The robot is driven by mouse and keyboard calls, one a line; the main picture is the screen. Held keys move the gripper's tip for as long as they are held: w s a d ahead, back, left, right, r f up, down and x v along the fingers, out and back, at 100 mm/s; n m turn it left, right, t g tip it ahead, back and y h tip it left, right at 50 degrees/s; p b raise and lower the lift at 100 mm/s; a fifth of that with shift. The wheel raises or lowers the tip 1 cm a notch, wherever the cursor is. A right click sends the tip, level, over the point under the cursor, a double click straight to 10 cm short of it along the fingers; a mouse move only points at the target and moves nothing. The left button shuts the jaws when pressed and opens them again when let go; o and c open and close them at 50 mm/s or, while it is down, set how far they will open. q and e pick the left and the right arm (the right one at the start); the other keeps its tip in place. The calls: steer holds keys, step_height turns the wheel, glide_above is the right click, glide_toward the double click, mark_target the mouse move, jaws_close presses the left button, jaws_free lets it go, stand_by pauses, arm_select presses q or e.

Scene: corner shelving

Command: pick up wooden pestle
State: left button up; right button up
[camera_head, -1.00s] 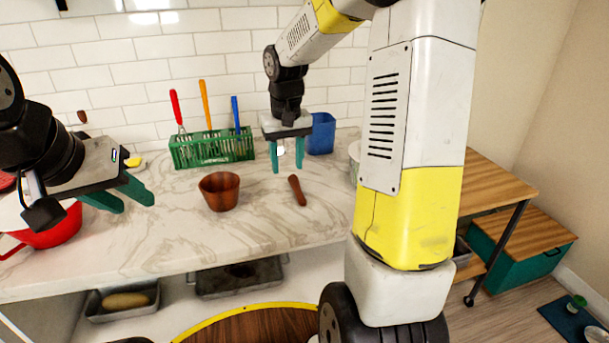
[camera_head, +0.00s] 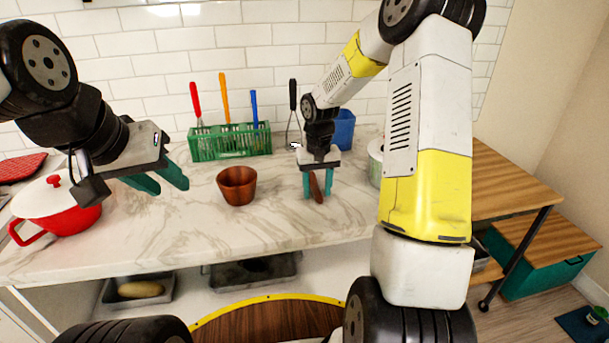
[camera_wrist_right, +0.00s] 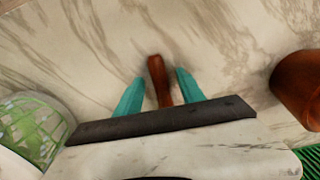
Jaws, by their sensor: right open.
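The wooden pestle (camera_head: 317,188) is a reddish-brown stick lying on the marble counter, right of a wooden mortar cup (camera_head: 237,186). In the right wrist view the pestle (camera_wrist_right: 159,80) sits between the two teal fingers, with gaps on both sides. My right gripper (camera_head: 319,192) is open and points down over the pestle. In the wrist view the right gripper (camera_wrist_right: 158,92) hides the pestle's near end. My left gripper (camera_head: 163,185) is open and empty, above the counter at the left, well away from the pestle.
A green utensil basket (camera_head: 230,142) and a blue container (camera_head: 341,129) stand against the tiled wall. A red pot (camera_head: 65,215) with a white lid is at the left. The front counter middle is clear.

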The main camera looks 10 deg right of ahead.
jaws_close()
steer(key=shift+r, duration=0.1)
stand_by(0.3)
